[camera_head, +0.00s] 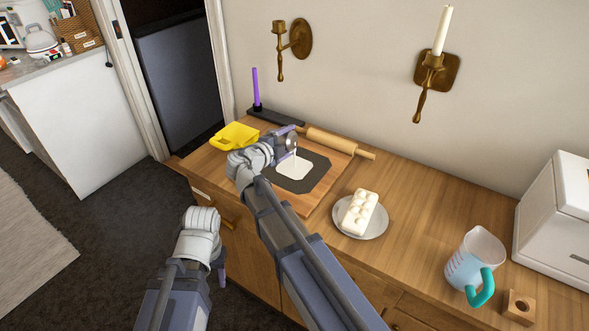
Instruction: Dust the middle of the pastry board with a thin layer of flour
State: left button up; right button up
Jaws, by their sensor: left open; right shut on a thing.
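The wooden pastry board (299,207) lies on the counter with a dark grey square (322,163) in its middle. A white patch of flour (294,169) covers part of that square. My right gripper (283,138) is above the board, shut on a small metallic scoop (292,141). A thin white stream falls from the scoop onto the patch. My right arm hides part of the board's near left side. My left gripper (221,272) is open and empty, low in front of the cabinet, away from the board.
A plate (374,231) with a white egg-like block (359,212), a measuring jug (474,262) and a white box (557,220) stand to the right. Candle holders (430,75) are on the wall.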

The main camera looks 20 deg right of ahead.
aim_at(288, 139)
jog(key=shift+r+n, duration=0.35)
jog(key=shift+n, duration=0.05)
jog(key=shift+r+n+g+h+p, duration=0.3)
jog(key=shift+r+n+h+p, duration=0.2)
jog(key=shift+n, duration=0.5)
jog(key=shift+s+d+r+n+g+h, duration=0.15)
jog(key=shift+r+n+h, duration=0.1)
jog(key=shift+n, duration=0.5)
jog(key=shift+s+d+r+n+g+h, duration=0.15)
jog(key=shift+r+n+h, duration=0.1)
jog(key=shift+n, duration=0.5)
jog(key=shift+s+r+n+h+b, duration=0.15)
jog(key=shift+n+h+b, duration=0.2)
jog(key=shift+n, duration=0.65)
jog(key=shift+d+n+b, duration=0.1)
jog(key=shift+n+b, duration=0.3)
jog(key=shift+s+d+n+h, duration=0.15)
jog(key=shift+n+h, duration=0.2)
jog(key=shift+n, duration=0.25)
jog(key=shift+s+f+n+b, duration=0.1)
jog(key=shift+f+n+b, duration=0.15)
jog(key=shift+n+b, duration=0.4)
jog(key=shift+d+n+h+b, duration=0.1)
jog(key=shift+n+h+b, duration=0.2)
jog(key=shift+n+b, duration=0.15)
